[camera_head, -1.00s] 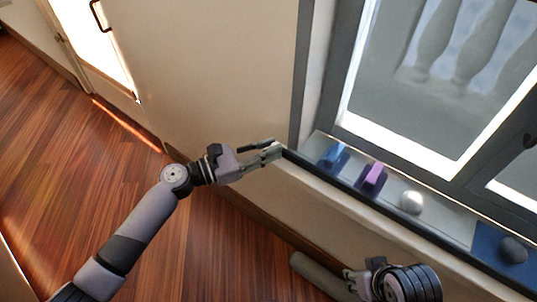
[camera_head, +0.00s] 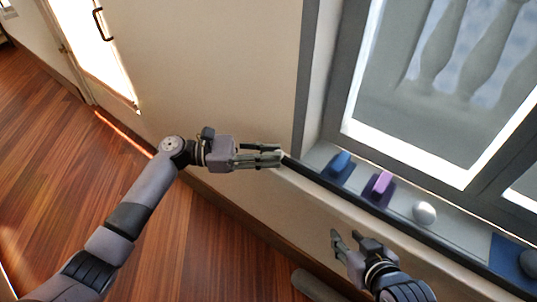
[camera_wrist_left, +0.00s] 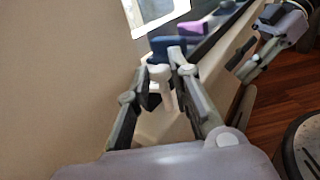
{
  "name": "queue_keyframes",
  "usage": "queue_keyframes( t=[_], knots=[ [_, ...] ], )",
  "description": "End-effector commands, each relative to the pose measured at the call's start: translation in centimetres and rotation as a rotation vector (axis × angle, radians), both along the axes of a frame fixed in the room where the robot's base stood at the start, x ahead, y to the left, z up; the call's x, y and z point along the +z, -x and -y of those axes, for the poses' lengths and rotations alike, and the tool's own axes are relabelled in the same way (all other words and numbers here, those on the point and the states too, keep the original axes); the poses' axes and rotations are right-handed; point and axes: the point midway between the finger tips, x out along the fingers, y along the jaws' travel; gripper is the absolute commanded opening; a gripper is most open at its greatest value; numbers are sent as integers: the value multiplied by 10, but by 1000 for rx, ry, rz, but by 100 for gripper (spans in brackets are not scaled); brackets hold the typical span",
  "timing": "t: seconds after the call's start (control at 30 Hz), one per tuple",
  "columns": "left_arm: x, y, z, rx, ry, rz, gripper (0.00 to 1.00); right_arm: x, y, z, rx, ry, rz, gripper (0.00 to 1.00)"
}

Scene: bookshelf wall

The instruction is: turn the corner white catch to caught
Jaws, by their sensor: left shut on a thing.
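The white catch (camera_wrist_left: 166,95) shows in the left wrist view as a small pale piece between my left fingertips, at the near corner of the window sill. My left gripper (camera_head: 280,156) is shut on it, reaching in from the left at the sill's end; it also shows in the left wrist view (camera_wrist_left: 162,72). In the head view the fingers hide the catch, and its turned angle cannot be told. My right gripper (camera_head: 352,244) is open and empty, low in front of the wall below the sill.
On the sill stand a blue piece (camera_head: 340,163), a purple piece (camera_head: 382,186), a white ball (camera_head: 424,213) and a dark ball (camera_head: 529,262). The window (camera_head: 400,155) rises behind them. A door (camera_head: 97,55) is at the upper left.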

Motion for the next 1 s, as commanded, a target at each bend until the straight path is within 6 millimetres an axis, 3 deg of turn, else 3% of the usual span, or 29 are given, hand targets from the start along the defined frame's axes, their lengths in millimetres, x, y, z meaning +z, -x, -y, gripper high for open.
queue_keyframes(
  t=[0.37, 0.4, 0.6, 0.7, 1.0],
  knots=[
    [1, 0, 0, -4, 2, 1, 0, 1, -1, 0, 0, -2, 8, 34],
    [1, 0, 1, -4, 2, 1, 21, 1, -1, 0, 0, -2, 8, 34],
    [1, 0, 0, -3, 2, 1, 34, 1, -1, 0, 0, -2, 8, 34],
    [1, 0, 0, -3, 1, 0, 39, 1, -1, 0, 0, -1, 7, 34],
    [0, 0, -2, -2, 0, 0, 39, 1, 0, -1, 2, -2, 5, 34]
  ],
)
